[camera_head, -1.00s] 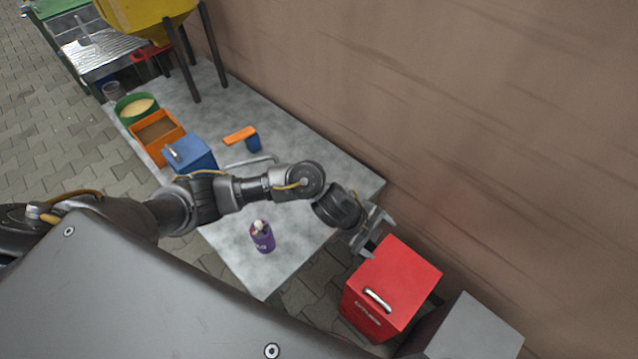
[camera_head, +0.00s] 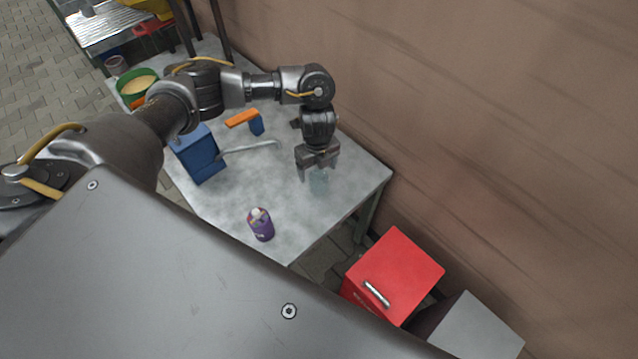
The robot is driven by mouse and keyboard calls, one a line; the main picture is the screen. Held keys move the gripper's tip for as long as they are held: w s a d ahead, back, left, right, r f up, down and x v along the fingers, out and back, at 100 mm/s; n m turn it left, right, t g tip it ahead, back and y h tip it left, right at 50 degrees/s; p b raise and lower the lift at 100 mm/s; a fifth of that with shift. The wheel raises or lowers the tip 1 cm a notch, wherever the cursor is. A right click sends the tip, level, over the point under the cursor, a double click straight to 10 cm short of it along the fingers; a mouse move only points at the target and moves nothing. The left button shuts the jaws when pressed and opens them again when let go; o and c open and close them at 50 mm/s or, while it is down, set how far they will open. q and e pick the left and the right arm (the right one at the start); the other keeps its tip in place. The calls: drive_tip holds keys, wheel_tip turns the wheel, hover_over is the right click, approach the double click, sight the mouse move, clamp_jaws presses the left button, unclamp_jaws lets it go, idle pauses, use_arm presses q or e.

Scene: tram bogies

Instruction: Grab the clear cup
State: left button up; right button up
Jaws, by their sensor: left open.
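The clear cup (camera_head: 318,185) is a faint, see-through bluish shape on the grey table (camera_head: 345,195), toward its right end. My left gripper (camera_head: 319,177) points down at the cup, open, with one finger on each side of its upper part in the picture. I cannot tell whether the fingers touch the cup or how deep they reach around it. My right gripper is not in view.
A purple can (camera_head: 261,225) stands near the table's front edge. A blue box (camera_head: 198,155) with a grey bar and an orange-and-blue tool (camera_head: 245,120) lie to the left. A red box (camera_head: 395,272) stands beyond the table's right end, and a wall (camera_head: 480,120) runs behind.

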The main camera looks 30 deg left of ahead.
sight(319, 177)
use_arm(q)
drive_tip(key=shift+f, duration=0.65)
wheel_tip(319, 177, down, 4)
drive_tip(key=shift+d+f+b, duration=0.1)
drive_tip(key=shift+d+b, duration=0.05)
drive_tip(key=shift+b, duration=0.45)
drive_tip(key=shift+f, duration=0.45)
drive_tip(key=shift+c, duration=0.7)
drive_tip(key=c, duration=0.9)
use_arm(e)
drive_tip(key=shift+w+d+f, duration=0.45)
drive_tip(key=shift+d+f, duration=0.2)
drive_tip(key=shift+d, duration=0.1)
use_arm(q)
drive_tip(key=shift+r, duration=0.1)
